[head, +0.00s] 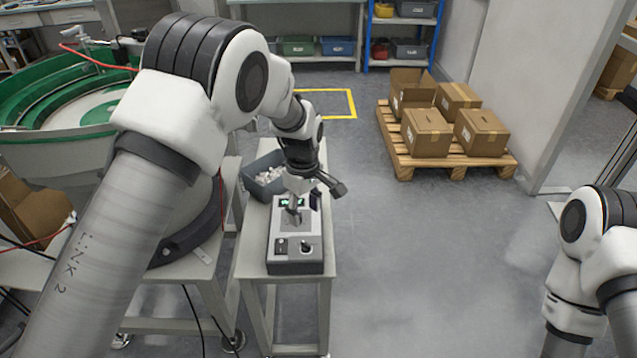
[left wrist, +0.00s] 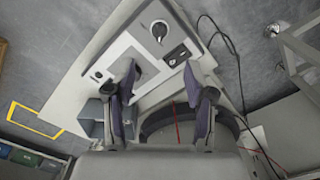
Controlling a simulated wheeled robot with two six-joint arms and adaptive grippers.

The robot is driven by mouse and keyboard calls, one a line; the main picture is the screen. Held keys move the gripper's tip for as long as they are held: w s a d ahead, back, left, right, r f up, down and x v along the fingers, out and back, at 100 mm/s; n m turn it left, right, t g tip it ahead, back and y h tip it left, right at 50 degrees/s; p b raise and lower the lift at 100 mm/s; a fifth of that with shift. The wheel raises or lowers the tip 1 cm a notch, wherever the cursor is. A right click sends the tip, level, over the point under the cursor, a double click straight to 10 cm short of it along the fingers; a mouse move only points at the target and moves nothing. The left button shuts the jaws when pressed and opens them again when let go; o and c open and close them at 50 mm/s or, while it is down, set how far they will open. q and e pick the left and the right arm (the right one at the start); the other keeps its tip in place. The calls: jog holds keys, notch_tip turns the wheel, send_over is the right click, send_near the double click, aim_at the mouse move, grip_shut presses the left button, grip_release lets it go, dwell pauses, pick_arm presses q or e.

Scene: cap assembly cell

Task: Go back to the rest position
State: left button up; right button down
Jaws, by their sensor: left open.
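My left gripper (head: 298,212) hangs over the small grey device (head: 294,255) on the narrow stand (head: 251,245). In the left wrist view the two dark fingers of my left gripper (left wrist: 163,82) are spread apart with nothing between them. The device's light panel, black knob and switch show beyond the fingertips in that view. Whether the fingertips touch the device I cannot tell. My right arm shows at the right edge of the head view, and its gripper is out of frame.
A grey bin (head: 264,186) of white parts stands behind the device on the stand. A green bowl feeder (head: 62,95) is at the left. A pallet (head: 403,163) with several cardboard boxes is at the back right. The floor right of the stand is clear.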

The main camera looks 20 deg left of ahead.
pick_arm(q)
jog(key=s+a+f+g, duration=0.3)
jog(key=s+f+g, duration=0.1)
jog(key=s+f, duration=0.8)
jog(key=s+a+f+m+t, duration=0.1)
jog(key=s+f+m, duration=0.1)
jog(key=s+m, duration=0.2)
jog(key=s+a+f+m+t+p, duration=0.1)
jog(key=s+f+m, duration=0.2)
jog(key=s, duration=0.8)
jog(key=s+a+f+m+t, duration=0.2)
jog(key=s+m, duration=0.3)
jog(key=s, duration=0.3)
jog(key=shift+s+f+p, duration=0.2)
jog(key=shift+f+p, duration=0.1)
jog(key=shift+f, duration=0.15)
jog(key=shift+a, duration=0.1)
